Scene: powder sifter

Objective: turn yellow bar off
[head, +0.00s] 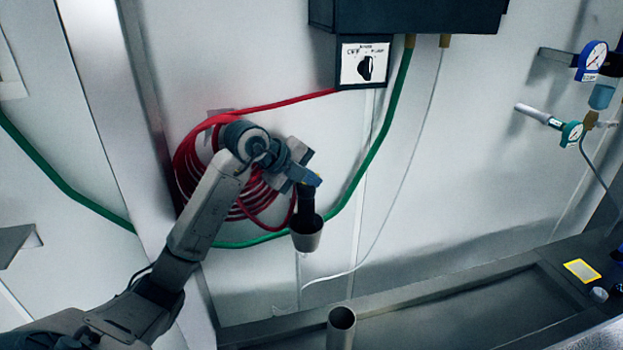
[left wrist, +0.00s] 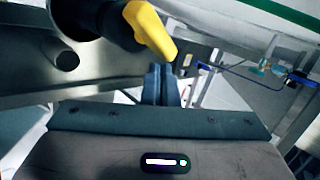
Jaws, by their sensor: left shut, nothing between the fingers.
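The yellow bar (left wrist: 152,32) shows large in the left wrist view, as a lever on a black valve body (left wrist: 112,28). It slants down to the right. My left gripper (left wrist: 162,72) is shut and empty. Its fingertips are just below the free end of the bar in the left wrist view; I cannot tell whether they touch. In the head view the left gripper (head: 308,177) is at the top of the dark pipe. My right gripper is not in view.
A grey cup-like pipe end (head: 307,238) is below the dark pipe. A coiled red hose (head: 190,165) and a green hose (head: 385,135) run along the wall. A switch box (head: 363,64) is above. Gauges (head: 592,58) are at right. An open pipe (head: 341,322) stands in front.

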